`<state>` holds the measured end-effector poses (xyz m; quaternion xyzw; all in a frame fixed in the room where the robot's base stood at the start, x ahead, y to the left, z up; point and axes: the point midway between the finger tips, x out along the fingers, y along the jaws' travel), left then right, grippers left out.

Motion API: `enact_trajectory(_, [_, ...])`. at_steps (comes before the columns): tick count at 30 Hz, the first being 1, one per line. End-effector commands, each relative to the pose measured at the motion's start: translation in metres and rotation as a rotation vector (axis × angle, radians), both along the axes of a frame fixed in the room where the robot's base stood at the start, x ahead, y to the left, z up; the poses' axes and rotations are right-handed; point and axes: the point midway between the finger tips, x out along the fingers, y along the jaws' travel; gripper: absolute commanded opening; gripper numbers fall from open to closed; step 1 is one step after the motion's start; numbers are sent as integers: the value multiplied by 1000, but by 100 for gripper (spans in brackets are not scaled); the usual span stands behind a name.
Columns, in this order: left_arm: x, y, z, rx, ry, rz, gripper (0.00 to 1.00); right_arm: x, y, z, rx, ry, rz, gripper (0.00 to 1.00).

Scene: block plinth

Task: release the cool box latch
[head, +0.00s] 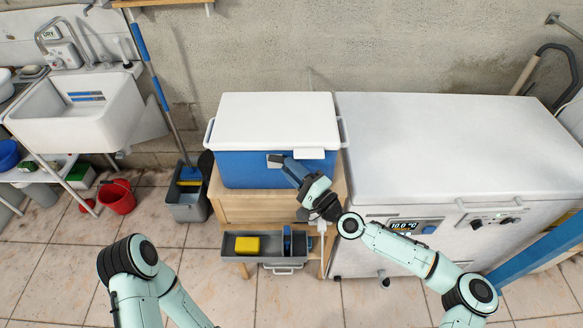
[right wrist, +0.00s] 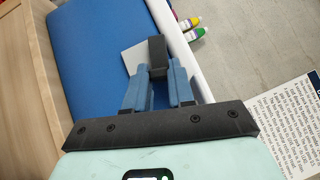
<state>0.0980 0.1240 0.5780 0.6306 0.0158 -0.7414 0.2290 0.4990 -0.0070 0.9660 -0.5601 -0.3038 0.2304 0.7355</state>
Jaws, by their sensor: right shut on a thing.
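The cool box (head: 240,170) has a blue body and a white lid (head: 275,115), which lies closed on top. My right gripper (head: 280,160) is at the box's front face, near the lid's edge. In the right wrist view, the blue fingers of my right gripper (right wrist: 156,72) are shut on a dark block, the latch (right wrist: 157,48). A pale plate (right wrist: 134,57) shows beside it on the blue face. The fingers and wrist hide part of the latch in the head view. My left arm is at the lower left of the head view, with its gripper out of view.
The box stands on a wooden stand with an open grey drawer (head: 226,243) holding a yellow thing (head: 247,244). A white chest freezer (head: 450,140) is close on the right. A bucket (head: 187,203) stands at left. The floor left of the stand's front is clear.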

Motion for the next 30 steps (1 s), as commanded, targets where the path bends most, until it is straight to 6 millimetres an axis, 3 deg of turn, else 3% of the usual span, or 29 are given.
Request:
enact_trajectory(4, [5,0,11,0,-6,0,0,0,0,8,-85,-3,2,0])
enact_trajectory(16, [5,0,12,0,-7,0,0,0,-1,6,-110,-1,0,0])
enact_trajectory(17, [5,0,12,0,-7,0,0,0,-1,6,-111,-2,-1,33])
enact_trajectory(18, [5,0,12,0,-6,0,0,0,-1,6,-110,-1,0,46])
enact_trajectory(30, [4,0,10,0,-6,0,0,-4,-6,4,-110,1,-1,49])
